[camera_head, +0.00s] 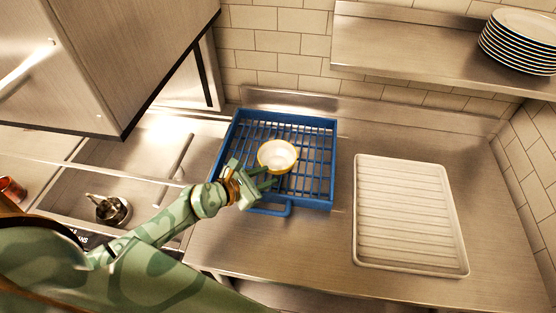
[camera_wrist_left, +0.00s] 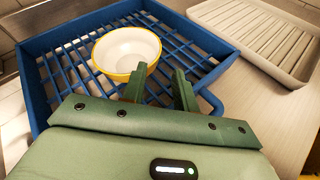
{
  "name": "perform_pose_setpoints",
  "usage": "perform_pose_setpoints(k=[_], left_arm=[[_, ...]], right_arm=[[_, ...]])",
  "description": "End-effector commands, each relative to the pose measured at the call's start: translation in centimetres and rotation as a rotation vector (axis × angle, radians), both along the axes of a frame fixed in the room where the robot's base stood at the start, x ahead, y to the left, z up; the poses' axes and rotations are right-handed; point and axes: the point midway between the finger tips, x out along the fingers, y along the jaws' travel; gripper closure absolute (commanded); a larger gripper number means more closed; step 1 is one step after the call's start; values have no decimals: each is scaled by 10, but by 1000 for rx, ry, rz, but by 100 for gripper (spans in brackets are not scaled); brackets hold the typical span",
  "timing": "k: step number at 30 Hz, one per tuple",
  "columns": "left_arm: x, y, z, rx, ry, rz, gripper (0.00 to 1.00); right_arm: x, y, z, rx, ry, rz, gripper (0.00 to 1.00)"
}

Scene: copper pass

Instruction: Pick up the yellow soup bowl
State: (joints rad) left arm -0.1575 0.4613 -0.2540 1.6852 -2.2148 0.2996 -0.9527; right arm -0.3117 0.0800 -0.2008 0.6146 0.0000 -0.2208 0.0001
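The yellow soup bowl (camera_head: 277,156) has a white inside and a yellow rim. It stands upright in the blue rack (camera_head: 328,165), near its middle. In the left wrist view the bowl (camera_wrist_left: 127,50) is just beyond my left gripper's fingers (camera_wrist_left: 160,88). My left gripper (camera_head: 265,176) is over the front part of the rack, close to the bowl's near side. Its two fingers are apart with nothing between them. I cannot tell whether a fingertip touches the bowl. My right gripper is in neither view.
A white ribbed tray (camera_head: 410,215) lies on the steel counter right of the rack. A steel shelf (camera_head: 440,48) with stacked plates (camera_head: 520,40) is at the upper right. A sink basin (camera_head: 125,170) is left of the rack. A metal cabinet (camera_head: 120,60) hangs at the upper left.

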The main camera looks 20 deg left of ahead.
Motion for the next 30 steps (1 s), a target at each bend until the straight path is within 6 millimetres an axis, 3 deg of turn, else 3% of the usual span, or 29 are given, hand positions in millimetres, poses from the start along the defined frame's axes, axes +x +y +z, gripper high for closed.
perform_pose_setpoints(k=[3,9,15,25,28,30], left_arm=[[17,-7,-8,0,-1,1,71],[31,-14,-13,-1,-2,0,71],[59,-27,-25,-2,-2,1,71],[68,-31,-27,0,0,1,71],[68,-31,-27,0,0,1,96],[68,-31,-27,-1,0,1,100]], right_arm=[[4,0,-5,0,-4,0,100],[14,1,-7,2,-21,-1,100],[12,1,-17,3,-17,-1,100],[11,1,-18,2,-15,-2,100],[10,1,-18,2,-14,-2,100],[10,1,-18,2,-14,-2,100]])
